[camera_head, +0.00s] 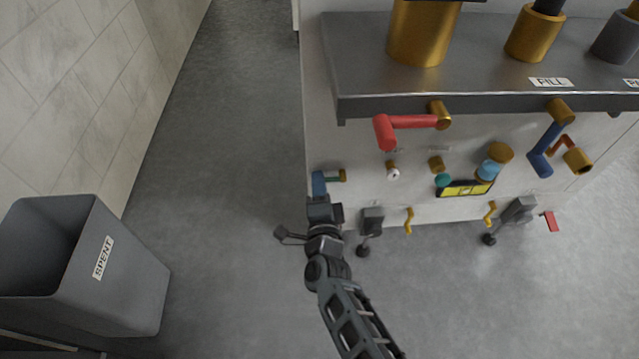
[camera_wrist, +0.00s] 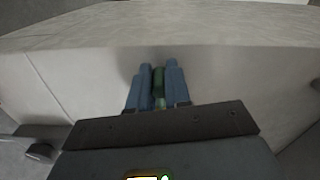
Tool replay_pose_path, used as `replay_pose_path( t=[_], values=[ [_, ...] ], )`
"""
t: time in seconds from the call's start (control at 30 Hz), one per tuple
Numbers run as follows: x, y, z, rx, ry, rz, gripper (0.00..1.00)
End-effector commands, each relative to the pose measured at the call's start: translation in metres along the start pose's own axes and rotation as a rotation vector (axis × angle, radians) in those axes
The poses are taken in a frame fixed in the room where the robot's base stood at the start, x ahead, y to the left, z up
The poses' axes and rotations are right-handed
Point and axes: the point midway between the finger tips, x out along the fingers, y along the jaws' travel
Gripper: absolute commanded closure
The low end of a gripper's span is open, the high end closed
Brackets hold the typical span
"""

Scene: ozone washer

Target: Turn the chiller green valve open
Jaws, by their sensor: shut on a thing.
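A small green valve handle (camera_wrist: 158,88) sits between the two blue fingers of my gripper (camera_wrist: 158,72) in the wrist view. The fingers are shut on it from both sides, in front of the machine's pale panel. In the head view my gripper (camera_head: 320,183) is at the lower left corner of the machine, against this valve. Its short green and brass stem (camera_head: 336,176) shows just right of the fingers. The fingers hide most of the handle, so I cannot tell how far it is turned.
The washer's pale front (camera_head: 330,140) carries a red lever (camera_head: 405,123), a blue lever (camera_head: 544,150), a teal knob (camera_head: 443,180) and several brass fittings. Grey feet (camera_head: 372,220) stand beside my arm. A grey SPENT bin (camera_head: 120,275) is at left. The floor between is clear.

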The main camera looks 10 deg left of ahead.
Motion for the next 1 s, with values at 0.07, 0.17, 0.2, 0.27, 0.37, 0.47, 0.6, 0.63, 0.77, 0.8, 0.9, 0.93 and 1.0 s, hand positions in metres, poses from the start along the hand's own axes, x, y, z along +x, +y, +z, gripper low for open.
replay_pose_path(
  t=[0.07, 0.17, 0.2, 0.27, 0.37, 0.47, 0.6, 0.63, 0.77, 0.8, 0.9, 0.93, 1.0],
  values=[
    [-0.0001, 0.0011, -0.0010, -0.005, 0.002, 0.001, 1.00],
    [-0.0001, 0.0013, -0.0010, -0.007, 0.002, 0.002, 1.00],
    [-0.0001, 0.0014, -0.0010, -0.006, 0.002, 0.002, 1.00],
    [-0.0001, 0.0015, -0.0010, -0.006, 0.002, 0.002, 1.00],
    [-0.0001, 0.0016, -0.0010, -0.006, 0.002, 0.002, 1.00],
    [-0.0001, 0.0017, -0.0010, -0.005, 0.001, 0.002, 0.75],
    [-0.0001, 0.0013, -0.0006, -0.005, 0.001, 0.002, 0.62],
    [-0.0001, 0.0013, -0.0005, -0.005, 0.000, 0.002, 0.59],
    [-0.0001, 0.0010, -0.0003, -0.004, 0.000, 0.001, 0.57],
    [0.0000, 0.0009, -0.0002, -0.004, 0.000, 0.001, 0.57],
    [-0.0009, 0.0007, -0.0001, -0.004, 0.000, 0.001, 0.57],
    [-0.0021, 0.0004, -0.0001, -0.004, 0.000, 0.001, 0.57],
    [-0.0075, -0.0003, -0.0001, -0.004, -0.001, 0.002, 0.57]
  ],
)
